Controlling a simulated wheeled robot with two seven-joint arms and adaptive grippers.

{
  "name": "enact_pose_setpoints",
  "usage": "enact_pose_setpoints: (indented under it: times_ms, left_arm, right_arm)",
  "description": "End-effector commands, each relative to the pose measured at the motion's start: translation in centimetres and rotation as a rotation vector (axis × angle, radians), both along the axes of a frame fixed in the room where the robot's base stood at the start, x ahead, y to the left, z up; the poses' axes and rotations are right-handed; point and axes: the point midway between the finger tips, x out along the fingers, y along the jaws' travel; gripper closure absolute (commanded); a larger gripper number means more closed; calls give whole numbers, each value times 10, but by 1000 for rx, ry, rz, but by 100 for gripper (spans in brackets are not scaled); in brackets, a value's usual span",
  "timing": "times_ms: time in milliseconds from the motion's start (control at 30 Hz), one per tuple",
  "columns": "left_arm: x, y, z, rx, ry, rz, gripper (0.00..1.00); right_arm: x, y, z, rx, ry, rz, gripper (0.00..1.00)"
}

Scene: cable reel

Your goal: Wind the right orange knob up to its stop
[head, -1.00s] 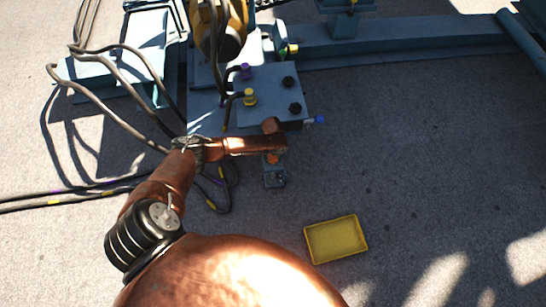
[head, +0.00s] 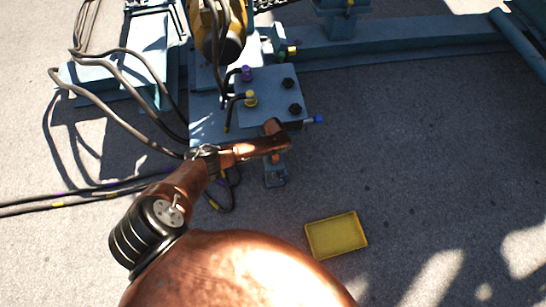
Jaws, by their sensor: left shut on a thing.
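My left arm comes in from the bottom left, and its gripper (head: 277,140) is at the front right corner of the blue block. The gripper is shut on the orange knob (head: 277,158), of which only a small orange patch shows just below the gripper. The knob sits over a small blue bracket (head: 275,178). The fingertips and most of the knob are hidden by my wrist, so the knob's turn angle cannot be read. No second orange knob is clear to see. My right gripper is not in view.
The blue block (head: 258,112) carries a purple fitting (head: 246,74), a yellow fitting (head: 250,98) and black knobs (head: 294,109). A blue-tipped fitting (head: 318,119) sticks out at its right. Dark hoses (head: 110,72) loop at left. A yellow tray (head: 336,236) lies on open floor.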

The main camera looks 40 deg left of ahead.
Motion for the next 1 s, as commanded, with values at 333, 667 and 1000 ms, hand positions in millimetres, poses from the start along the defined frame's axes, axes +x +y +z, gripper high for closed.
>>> enact_pose_setpoints:
  times_ms: [333, 667, 1000]
  left_arm:
    - [0, -1, 1, -2, 1, 329, 87]
    - [-1, -1, 1, -1, 3, 596, 87]
    - [-1, -1, 0, 1, 3, 748, 87]
  right_arm:
    - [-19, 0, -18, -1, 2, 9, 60]
    - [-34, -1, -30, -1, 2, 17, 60]
    - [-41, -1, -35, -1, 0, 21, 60]
